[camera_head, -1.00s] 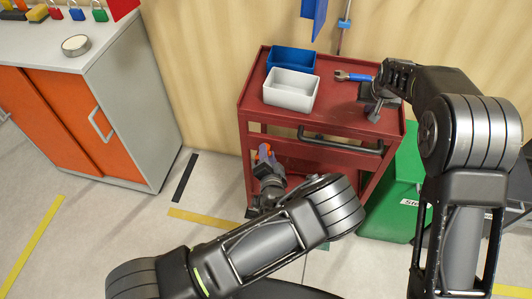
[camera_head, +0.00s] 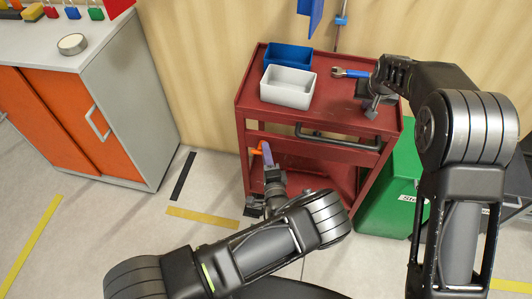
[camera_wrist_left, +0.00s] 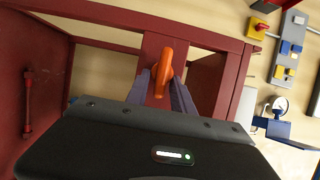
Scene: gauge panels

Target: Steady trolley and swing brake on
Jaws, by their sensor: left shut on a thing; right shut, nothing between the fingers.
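The red trolley (camera_head: 330,122) stands against the wall. Its orange brake lever (camera_head: 260,149) is at the trolley's left front post, below the top tray. My left gripper (camera_head: 268,157) is shut on the lever, its fingers reaching up from below. In the left wrist view, the orange lever (camera_wrist_left: 163,75) lies between the two fingers, in front of a red post. My right gripper (camera_head: 371,110) is shut and empty at the right side of the trolley top, close to its rim. Whether it touches the trolley is hard to tell.
On the trolley top are a blue bin (camera_head: 290,56), a white bin (camera_head: 288,88) and a blue-handled wrench (camera_head: 350,73). A black handle (camera_head: 338,140) runs along the front. A green bin (camera_head: 392,195) stands right; an orange-doored cabinet (camera_head: 95,125) stands left.

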